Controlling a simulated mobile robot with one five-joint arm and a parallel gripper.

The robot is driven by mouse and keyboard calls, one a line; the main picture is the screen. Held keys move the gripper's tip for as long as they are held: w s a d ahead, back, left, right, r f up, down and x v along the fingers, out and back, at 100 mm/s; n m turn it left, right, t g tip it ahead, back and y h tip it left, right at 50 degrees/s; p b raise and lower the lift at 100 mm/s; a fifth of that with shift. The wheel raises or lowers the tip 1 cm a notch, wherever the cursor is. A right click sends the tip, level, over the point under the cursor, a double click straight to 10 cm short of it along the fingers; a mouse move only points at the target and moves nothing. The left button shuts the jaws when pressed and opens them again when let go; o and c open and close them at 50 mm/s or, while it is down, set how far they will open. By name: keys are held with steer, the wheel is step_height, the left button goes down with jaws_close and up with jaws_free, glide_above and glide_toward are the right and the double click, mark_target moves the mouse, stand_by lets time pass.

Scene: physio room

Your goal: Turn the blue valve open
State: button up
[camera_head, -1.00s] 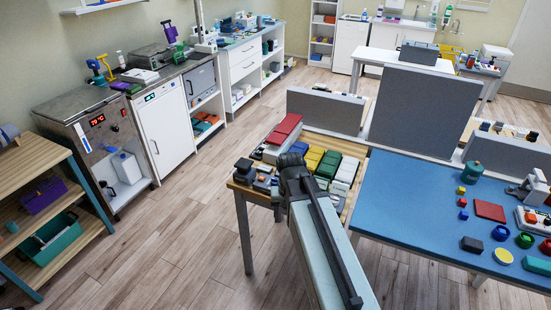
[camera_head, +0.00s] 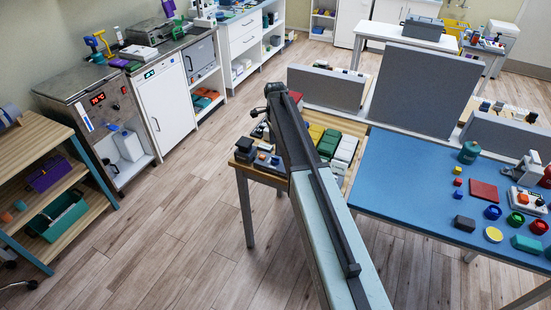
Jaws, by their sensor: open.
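A steel unit (camera_head: 112,110) with a red digital display stands against the left wall. A small blue-topped fitting (camera_head: 93,44) beside a yellow one (camera_head: 106,45) stands on its top. A narrow blue and white piece (camera_head: 86,124) shows on its front. I cannot tell at this size which blue part is the valve. My arm reaches up from the bottom, its dark end joint over the wooden table. My gripper (camera_head: 258,120) shows small and dark left of that joint, pointing left, open and empty. It is far right of the steel unit, apart from it.
A wooden table (camera_head: 243,172) with coloured blocks lies under my arm. A blue-topped table (camera_head: 400,185) with small objects stands right. A wooden shelf (camera_head: 35,145) with a green crate (camera_head: 58,216) stands left. Free wooden floor lies between the shelf and the wooden table.

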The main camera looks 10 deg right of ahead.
mark_target(275, 160)
step_height(275, 160, down, 7)
steer(key=b, duration=0.6)
steer(key=shift+f+b, duration=0.2)
steer(key=shift+b, duration=0.15)
steer(key=shift+r, duration=0.15)
jaws_close()
